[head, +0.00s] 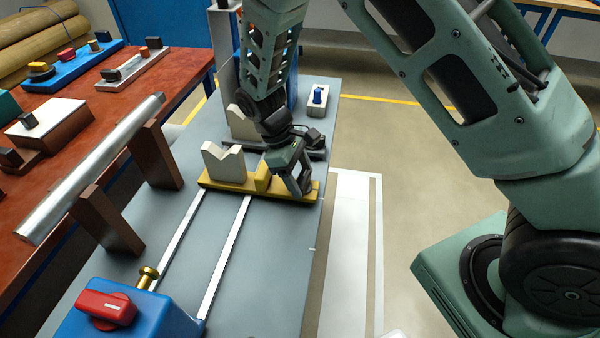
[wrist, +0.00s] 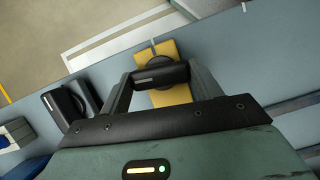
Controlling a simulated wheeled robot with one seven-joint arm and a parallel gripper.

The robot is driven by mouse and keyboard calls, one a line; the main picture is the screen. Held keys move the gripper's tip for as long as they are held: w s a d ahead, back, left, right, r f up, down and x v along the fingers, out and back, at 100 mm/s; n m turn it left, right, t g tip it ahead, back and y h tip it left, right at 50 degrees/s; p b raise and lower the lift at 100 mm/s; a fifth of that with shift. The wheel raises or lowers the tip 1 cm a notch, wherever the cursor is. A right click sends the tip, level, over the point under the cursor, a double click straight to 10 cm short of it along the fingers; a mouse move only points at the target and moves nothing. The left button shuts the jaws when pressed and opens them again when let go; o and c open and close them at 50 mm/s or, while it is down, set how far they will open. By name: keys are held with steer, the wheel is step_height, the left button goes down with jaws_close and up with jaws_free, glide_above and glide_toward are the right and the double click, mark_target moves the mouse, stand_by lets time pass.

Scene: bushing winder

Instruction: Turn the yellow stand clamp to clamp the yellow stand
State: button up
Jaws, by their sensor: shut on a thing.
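The yellow stand (head: 212,184) has a pale V-block on top and sits across the two rails of the grey bench. It also shows in the wrist view (wrist: 172,97). My gripper (head: 299,188) is low over the right end of this stand. In the wrist view its two fingers are shut on the yellow stand clamp (wrist: 162,75), a black bar handle on a round black base. The handle lies across the stand, roughly crosswise to its length. In the head view my gripper hides most of the clamp.
Behind is a black stand with a pale V-block (head: 242,124); its black clamp (wrist: 64,105) is close beside my gripper. A small box with a blue knob (head: 318,99) is farther back. A blue box with a red knob (head: 105,308) stands in front. A metal roller (head: 95,165) is left.

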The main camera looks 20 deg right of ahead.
steer(key=m+y+p, duration=0.1)
steer(key=m, duration=0.2)
steer(key=m+g+y+p, duration=0.1)
steer(key=m, duration=0.2)
steer(key=shift+w+d+r, duration=0.1)
steer(key=shift+w+d, duration=0.05)
steer(key=shift+d, duration=0.05)
steer(key=m+y+p, duration=0.1)
steer(key=m+y, duration=0.1)
steer(key=m, duration=0.4)
steer(key=shift+d+p, duration=0.1)
steer(key=shift+p, duration=0.3)
steer(key=o, duration=1)
steer(key=v, duration=0.5)
steer(key=b+v, duration=0.1)
steer(key=v, duration=1.1)
steer(key=shift+w+d, duration=0.35)
